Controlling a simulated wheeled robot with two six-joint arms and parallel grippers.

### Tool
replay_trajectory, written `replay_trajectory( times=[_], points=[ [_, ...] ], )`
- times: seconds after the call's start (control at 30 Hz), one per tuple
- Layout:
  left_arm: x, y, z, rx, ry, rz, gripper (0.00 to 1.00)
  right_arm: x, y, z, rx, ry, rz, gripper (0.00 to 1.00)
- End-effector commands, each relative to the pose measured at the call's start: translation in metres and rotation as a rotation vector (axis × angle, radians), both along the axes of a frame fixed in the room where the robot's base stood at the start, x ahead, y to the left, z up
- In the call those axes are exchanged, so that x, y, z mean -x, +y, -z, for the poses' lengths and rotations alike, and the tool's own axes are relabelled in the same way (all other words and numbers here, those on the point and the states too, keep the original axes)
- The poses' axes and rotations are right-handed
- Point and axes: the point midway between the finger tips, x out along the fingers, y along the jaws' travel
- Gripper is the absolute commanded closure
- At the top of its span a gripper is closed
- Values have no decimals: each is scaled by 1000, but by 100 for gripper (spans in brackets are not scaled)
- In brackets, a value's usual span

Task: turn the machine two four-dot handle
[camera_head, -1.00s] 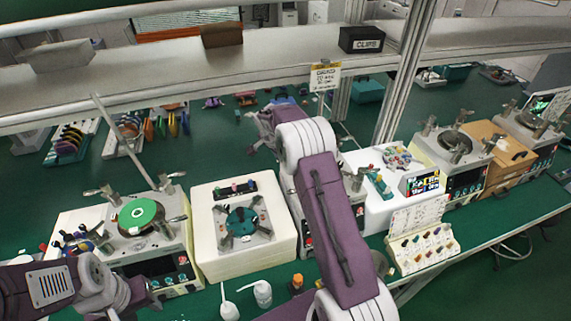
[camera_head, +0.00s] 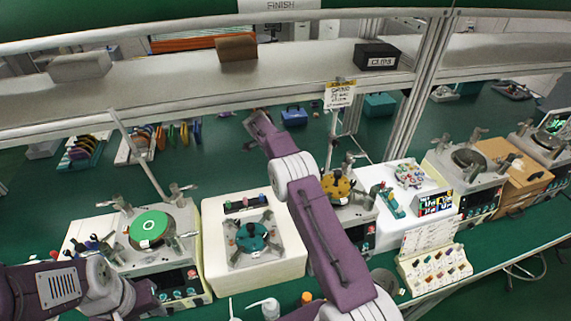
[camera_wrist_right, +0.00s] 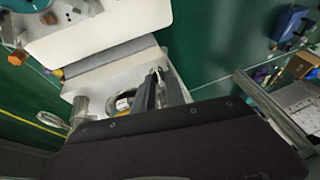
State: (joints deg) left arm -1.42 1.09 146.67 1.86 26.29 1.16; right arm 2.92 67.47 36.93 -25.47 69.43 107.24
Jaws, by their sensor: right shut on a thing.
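The machine with a yellow disc (camera_head: 336,187) stands behind my right arm, which hides much of it. Metal clamp handles (camera_head: 349,160) stand up around that disc. In the right wrist view my right gripper (camera_wrist_right: 155,82) is over a pale machine top (camera_wrist_right: 118,68), its dark fingers close together. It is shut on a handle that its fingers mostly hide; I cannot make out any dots. A grey metal post (camera_wrist_right: 80,110) and a dark ring-shaped part stand beside the fingers. My left arm is at the lower left of the head view; its fingertips do not show.
A machine with a green disc (camera_head: 149,228) is at left, beside a white block (camera_head: 215,222) with a teal fixture (camera_head: 252,237). White bottles stand at the front edge. Further machines and a wooden box (camera_head: 522,180) are at right. A shelf (camera_head: 200,82) runs behind.

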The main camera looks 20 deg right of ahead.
Motion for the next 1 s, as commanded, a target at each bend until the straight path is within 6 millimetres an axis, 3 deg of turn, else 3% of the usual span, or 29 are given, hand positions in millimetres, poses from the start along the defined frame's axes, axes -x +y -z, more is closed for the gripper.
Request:
replay_trajectory(
  times=[0.4, 0.43, 0.5, 0.83, 1.0],
  points=[
    [0, 0, -1, 0, 0, 0, 58, -1, 0, 0, 0, -4, 8, 100],
    [0, 0, -1, 0, 0, 0, 58, -1, 0, 0, 0, -4, 8, 82],
    [0, 0, -1, 0, 0, 0, 58, -1, 0, 0, 0, -4, 8, 63],
    [0, 0, 1, 0, 0, 0, 58, 0, 1, -1, 0, -3, 7, 63],
    [0, 0, 14, 0, 0, 0, 58, 2, 13, -26, 0, -6, 7, 63]
  ],
)
